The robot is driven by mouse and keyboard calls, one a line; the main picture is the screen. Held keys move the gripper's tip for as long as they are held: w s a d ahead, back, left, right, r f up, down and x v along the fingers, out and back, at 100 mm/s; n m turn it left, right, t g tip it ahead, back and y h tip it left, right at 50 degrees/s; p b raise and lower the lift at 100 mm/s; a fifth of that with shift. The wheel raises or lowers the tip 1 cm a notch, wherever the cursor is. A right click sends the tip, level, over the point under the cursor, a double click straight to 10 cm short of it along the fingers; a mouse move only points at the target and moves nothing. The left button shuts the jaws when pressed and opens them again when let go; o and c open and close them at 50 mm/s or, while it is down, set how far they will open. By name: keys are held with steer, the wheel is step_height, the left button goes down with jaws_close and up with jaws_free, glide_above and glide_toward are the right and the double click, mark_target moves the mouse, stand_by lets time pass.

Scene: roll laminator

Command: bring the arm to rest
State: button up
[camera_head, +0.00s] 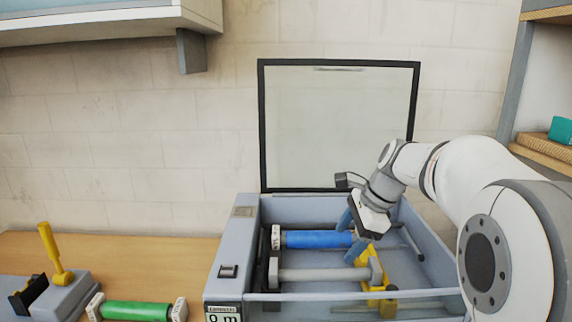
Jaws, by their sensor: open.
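My arm reaches in from the right of the head view, with its wrist bent down over the open laminator (232,250). My gripper (351,236) is open, its blue fingers pointing down into the laminator bay. The fingers are close to the right end of a blue roll (305,240), which lies across the bay; I cannot tell whether they touch it. A yellow part (368,260) stands just beside and below the fingers. A grey roller (320,275) lies in front of the blue roll. Nothing is visibly held between the fingers.
The laminator's framed lid (335,120) stands upright behind the bay. A green roll (137,311) and a grey block with a yellow lever (52,250) are on the wooden table (150,255) at left. A shelf (100,25) hangs upper left; another shelf (545,150) is at right.

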steer(key=s+f+n+h, duration=0.2)
steer(key=s+f+n, duration=0.2)
steer(key=s+n, duration=0.4)
steer(key=s+d+f+n+t+h, duration=0.1)
steer(key=s+f+n+h, duration=0.1)
steer(key=s+n, duration=0.7)
steer(key=s+f, duration=0.1)
steer(key=s, duration=0.5)
steer(key=shift+f, duration=0.4)
